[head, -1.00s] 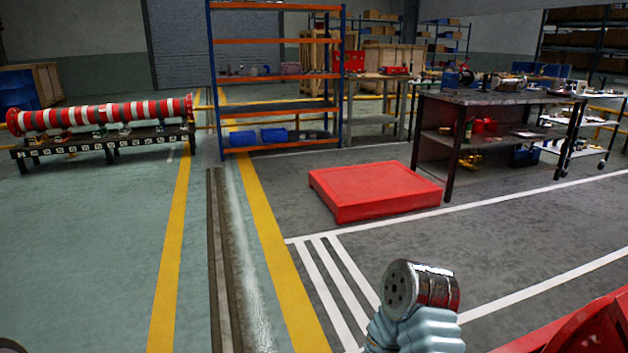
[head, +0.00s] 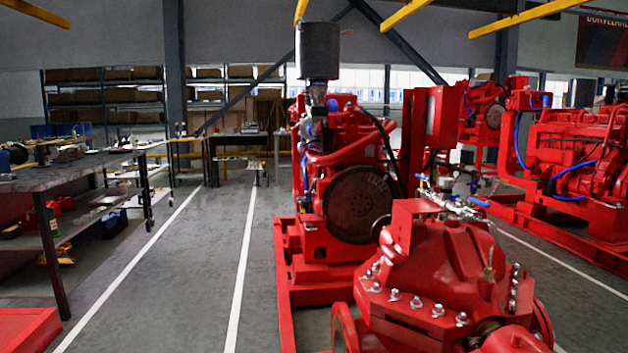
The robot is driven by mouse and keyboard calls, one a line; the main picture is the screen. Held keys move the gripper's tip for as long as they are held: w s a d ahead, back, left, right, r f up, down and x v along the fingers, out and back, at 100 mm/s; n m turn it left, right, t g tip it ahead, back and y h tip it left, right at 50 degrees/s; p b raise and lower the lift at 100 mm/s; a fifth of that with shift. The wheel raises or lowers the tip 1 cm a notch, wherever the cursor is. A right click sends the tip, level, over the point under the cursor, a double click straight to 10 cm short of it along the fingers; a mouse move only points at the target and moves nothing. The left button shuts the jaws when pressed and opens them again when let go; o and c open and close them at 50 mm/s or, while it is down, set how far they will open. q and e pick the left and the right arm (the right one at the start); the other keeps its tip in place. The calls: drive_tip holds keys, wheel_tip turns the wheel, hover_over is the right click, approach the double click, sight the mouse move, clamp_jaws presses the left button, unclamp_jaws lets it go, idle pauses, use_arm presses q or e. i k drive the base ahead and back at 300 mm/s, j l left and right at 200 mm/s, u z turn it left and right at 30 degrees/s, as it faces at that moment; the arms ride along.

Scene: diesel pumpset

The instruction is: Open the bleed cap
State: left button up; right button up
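A red pump casing (head: 452,262) with a ring of silver bolts fills the lower right of the head view. A small upright brass-coloured fitting (head: 489,266) stands on its right side; I cannot tell whether this is the bleed cap. Small valves with blue handles (head: 450,184) sit behind the casing top. The red diesel engine (head: 340,150), with a dark round flywheel (head: 357,204) and a grey cylinder on top, stands behind the pump. Neither of my grippers is in view.
A workbench (head: 75,170) with tools stands on the left, and a red platform (head: 28,330) lies at the bottom left. Another red pumpset (head: 580,150) stands at the right. The floor between bench and engine is clear, with white lines.

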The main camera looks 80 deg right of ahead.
sight(446, 183)
drive_tip(key=i+z, duration=0.1)
drive_tip(key=z, duration=2.7)
